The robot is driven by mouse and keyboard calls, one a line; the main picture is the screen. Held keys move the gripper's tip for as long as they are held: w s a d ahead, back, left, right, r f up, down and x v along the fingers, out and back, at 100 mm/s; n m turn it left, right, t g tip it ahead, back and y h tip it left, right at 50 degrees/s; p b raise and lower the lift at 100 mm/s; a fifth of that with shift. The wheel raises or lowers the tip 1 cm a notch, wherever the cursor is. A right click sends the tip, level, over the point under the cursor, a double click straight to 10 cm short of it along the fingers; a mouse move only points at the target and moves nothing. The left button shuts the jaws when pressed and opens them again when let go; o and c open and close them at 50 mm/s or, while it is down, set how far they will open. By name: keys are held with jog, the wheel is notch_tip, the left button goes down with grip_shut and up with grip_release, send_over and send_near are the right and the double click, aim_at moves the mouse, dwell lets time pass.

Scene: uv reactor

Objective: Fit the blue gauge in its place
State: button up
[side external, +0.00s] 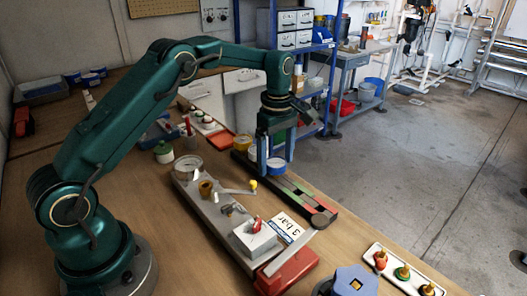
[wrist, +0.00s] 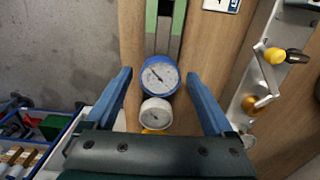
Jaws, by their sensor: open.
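The blue gauge (wrist: 160,76), a round white dial in a blue rim, sits face up on a dark rack with green strips (wrist: 151,17). It also shows low between my fingers in the side view (side external: 276,168). My gripper (wrist: 159,77) is open and empty, its blue fingers on either side of the gauge with gaps. My gripper is over the rack in the side view (side external: 276,166). A white gauge (wrist: 156,112) is right beside the blue one. A grey panel (side external: 217,212) with fittings lies alongside; I cannot tell which fitting is the gauge's place.
A "3 bar" card (side external: 288,227) lies between panel and rack. The panel carries a yellow-tipped lever (side external: 238,189) and a white box with a red knob (side external: 255,237). A white tray with several coloured knobs (side external: 402,271) is at the front right.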

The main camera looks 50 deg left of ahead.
aim_at(273, 164)
jog(key=c, duration=1.2)
jog(key=shift+r, duration=2.25)
jog(key=shift+s+f+m, duration=0.3)
jog(key=shift+s, duration=0.2)
jog(key=s+a+r, duration=0.2)
jog(key=s+r, duration=0.2)
jog(key=s, duration=0.3)
jog(key=s+a+r, duration=0.2)
jog(key=s+r, duration=0.2)
jog(key=s, duration=0.4)
jog(key=shift+a, duration=0.25)
jog(key=shift+r, duration=0.1)
